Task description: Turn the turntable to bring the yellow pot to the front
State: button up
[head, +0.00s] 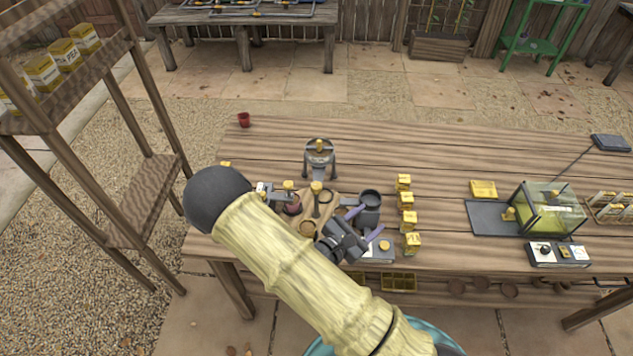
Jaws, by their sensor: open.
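The turntable (333,210) is a light wooden disc on the bench, partly hidden behind my arm. A post with a yellow knob (316,187) stands at its middle. A dark reddish pot (293,208) is at its left side and a dark-rimmed pot (326,196) at its back right. A yellowish-tan pot (307,228) sits at its near-left edge, close to my arm; I cannot tell for certain that it is the yellow pot. My gripper (364,223) is dark with purple fingers, open, just right of the disc. I cannot tell whether it touches anything.
A row of yellow boxes (406,199) stands further right. A grey stand (319,158) is behind, and a glass tank (549,208) at the right.

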aim_at(316, 182)
jog(key=w+a+f+n+t+y, duration=0.1)
jog(key=a+f+n+t+y, duration=0.5)
jog(key=a+n+y, duration=0.5)
jog(key=a+f, duration=0.1)
jog(key=a, duration=0.1)
jog(key=shift+w+a+y, duration=0.2)
jog(key=shift+a+y, duration=0.1)
jog(key=shift+y, duration=0.1)
jog(key=w+p, duration=0.1)
jog(key=w, duration=0.4)
jog(key=w+p, duration=0.2)
jog(key=w, duration=0.4)
jog(key=w+p, duration=0.2)
jog(key=w, duration=0.4)
jog(key=shift+w+d+f, duration=0.1)
jog(key=shift+w+d, duration=0.1)
jog(key=shift+d, duration=0.15)
jog(key=shift+s, duration=0.1)
